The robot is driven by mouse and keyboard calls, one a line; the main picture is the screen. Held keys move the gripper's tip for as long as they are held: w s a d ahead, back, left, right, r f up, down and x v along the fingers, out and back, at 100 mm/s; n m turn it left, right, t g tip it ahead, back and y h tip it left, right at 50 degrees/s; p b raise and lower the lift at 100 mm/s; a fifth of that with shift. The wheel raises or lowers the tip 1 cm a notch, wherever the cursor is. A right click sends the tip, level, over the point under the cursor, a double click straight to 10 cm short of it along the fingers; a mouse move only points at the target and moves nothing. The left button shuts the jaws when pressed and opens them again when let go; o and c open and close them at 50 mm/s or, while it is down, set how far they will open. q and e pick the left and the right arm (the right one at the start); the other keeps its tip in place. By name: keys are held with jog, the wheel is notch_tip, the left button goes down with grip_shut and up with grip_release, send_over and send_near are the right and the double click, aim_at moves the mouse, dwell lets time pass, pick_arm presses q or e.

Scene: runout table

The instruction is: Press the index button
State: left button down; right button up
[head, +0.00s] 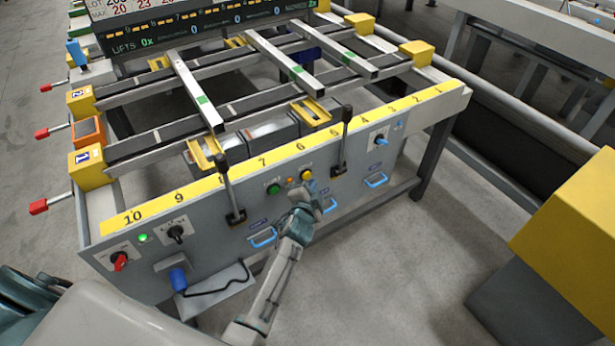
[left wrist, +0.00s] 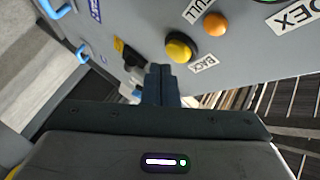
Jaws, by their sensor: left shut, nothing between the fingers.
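The index button is the green button (head: 273,189) on the front panel in the head view. In the left wrist view only its green edge (left wrist: 264,1) shows at the top, by a cut-off label ending in "DEX" (left wrist: 293,17). My left gripper (head: 308,190) is shut and empty, at the panel just below the yellow button (head: 306,175) and right of the green one. In the left wrist view its fingertips (left wrist: 160,70) are beside the yellow button (left wrist: 181,48), labelled "BACK". I cannot tell whether they touch the panel. My right gripper is not in view.
An orange lamp (head: 291,181) sits between the green and yellow buttons. Two black levers (head: 228,190) (head: 342,140) stand out from the panel on either side. Blue handles (head: 263,238) are lower down. A yellow block (head: 570,230) stands at right, with open floor before it.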

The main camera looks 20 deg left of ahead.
pick_arm(q)
jog(key=s+d, duration=0.1)
jog(key=d, duration=0.1)
jog(key=s+d, duration=0.2)
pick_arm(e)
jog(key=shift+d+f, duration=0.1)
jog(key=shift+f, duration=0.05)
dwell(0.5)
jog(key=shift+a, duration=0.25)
